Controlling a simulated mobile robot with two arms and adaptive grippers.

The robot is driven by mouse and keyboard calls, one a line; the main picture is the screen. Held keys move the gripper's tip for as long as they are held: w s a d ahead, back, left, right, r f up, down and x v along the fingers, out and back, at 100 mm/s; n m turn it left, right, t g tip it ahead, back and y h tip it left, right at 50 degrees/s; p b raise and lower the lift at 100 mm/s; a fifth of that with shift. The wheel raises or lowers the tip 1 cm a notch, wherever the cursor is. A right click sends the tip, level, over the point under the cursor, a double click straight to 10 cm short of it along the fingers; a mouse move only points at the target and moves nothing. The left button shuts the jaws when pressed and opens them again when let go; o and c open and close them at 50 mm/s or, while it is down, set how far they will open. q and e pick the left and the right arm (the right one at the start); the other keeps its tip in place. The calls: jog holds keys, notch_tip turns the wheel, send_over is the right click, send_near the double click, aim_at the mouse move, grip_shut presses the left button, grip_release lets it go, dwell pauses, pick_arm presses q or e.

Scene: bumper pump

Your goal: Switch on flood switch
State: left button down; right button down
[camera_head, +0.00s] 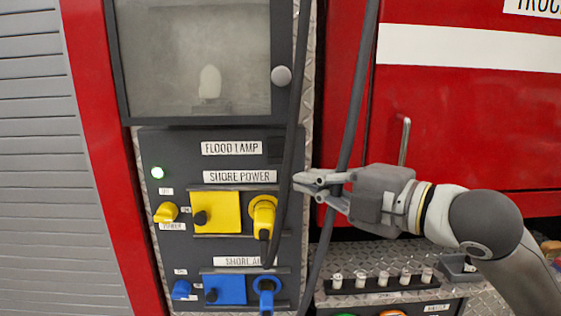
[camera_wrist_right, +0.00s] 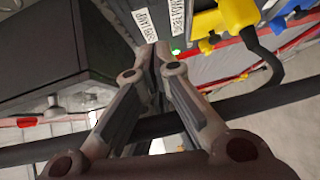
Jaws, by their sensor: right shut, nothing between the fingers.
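The FLOOD LAMP label (camera_head: 231,148) sits on the dark control panel (camera_head: 160,146), under a glass-fronted box. A small black square (camera_head: 274,149), perhaps the flood switch, is right of the label beside a black cable; its position cannot be made out. My right gripper (camera_head: 298,183) is shut and empty, its fingertips at the panel's right edge, level with the SHORE POWER label (camera_head: 239,176) and slightly below the black square. In the wrist view the closed fingertips (camera_wrist_right: 158,52) point towards the FLOOD LAMP label (camera_wrist_right: 146,24). Contact cannot be told. My left gripper is not in view.
Two black cables (camera_head: 352,120) hang near the gripper. A yellow plug (camera_head: 263,215) and blue plug (camera_head: 266,292) stick out below. The glass-fronted box (camera_head: 195,50) has a round knob (camera_head: 281,76). Red door (camera_head: 460,120) stands right.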

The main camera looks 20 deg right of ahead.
aim_at(276, 151)
jog(key=w+p, duration=0.1)
jog(key=w, duration=0.2)
jog(key=w+a+p, duration=0.1)
jog(key=w, duration=0.2)
jog(key=w+a+f+p, duration=0.1)
jog(key=w, duration=0.3)
jog(key=shift+w+a+f+p, duration=0.1)
jog(key=shift+a+p, duration=0.1)
jog(key=shift+p, duration=0.15)
jog(key=shift+w+f+b, duration=0.2)
jog(key=shift+f+b, duration=0.1)
jog(key=shift+b, duration=0.3)
jog(key=shift+w+d+n+t+b, duration=0.1)
jog(key=shift+w+n+t+b, duration=0.05)
jog(key=shift+n+t+b, duration=0.2)
jog(key=shift+r, duration=0.15)
jog(key=shift+p, duration=0.3)
